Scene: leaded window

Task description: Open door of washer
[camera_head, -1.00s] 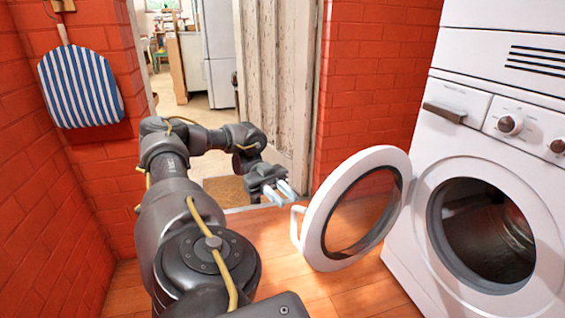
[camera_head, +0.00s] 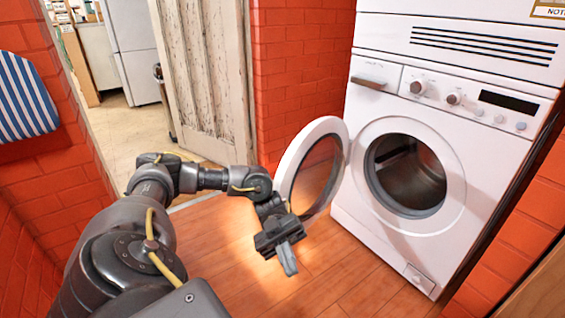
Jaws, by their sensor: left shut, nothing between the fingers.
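The washer (camera_head: 435,237) is a white front-loader at the right of the head view, with a dark round drum opening (camera_head: 405,172). Its round white-rimmed glass door (camera_head: 320,168) stands swung wide open to the left of the opening. My left gripper (camera_head: 286,262) is in front of the door's lower part, low over the floor. Its fingers are shut and empty, pointing down and toward the camera. My left arm and gripper hide the door's lower left edge and its handle. I cannot tell whether the gripper touches the door. My right gripper is out of view.
Red brick walls (camera_head: 288,75) stand behind and at both sides. An open doorway with a worn white wooden door (camera_head: 205,75) is at the back left. A striped blue-white item (camera_head: 22,100) hangs at the left. Wooden floor (camera_head: 335,270) before the washer is clear.

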